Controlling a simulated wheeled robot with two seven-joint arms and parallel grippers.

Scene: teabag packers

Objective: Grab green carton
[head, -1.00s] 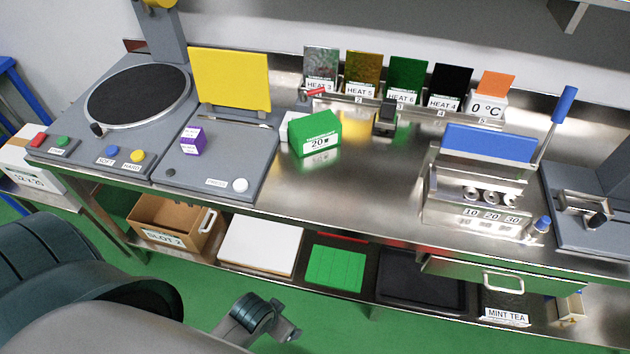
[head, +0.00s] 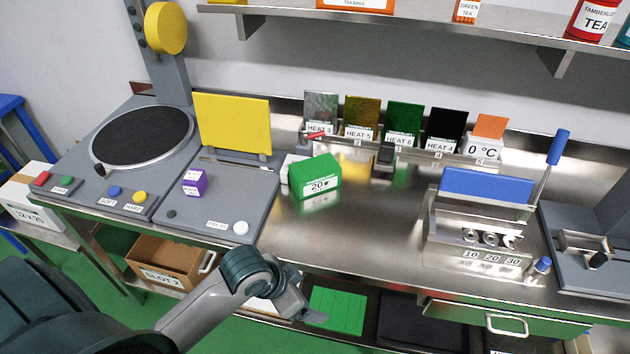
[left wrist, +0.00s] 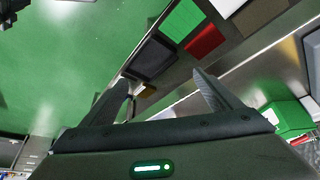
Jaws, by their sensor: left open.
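The green carton (head: 315,178) is a box with a white label reading 20. It stands on the steel counter, right of the grey press with the yellow plate. My right gripper is not in view.
A small purple box (head: 195,182) sits on the grey press (head: 225,190) left of the carton. Upright coloured cards stand behind it. A blue-topped steel device (head: 485,186) stands to the right, with bare counter between. A lower shelf holds a flat green stack (head: 338,310).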

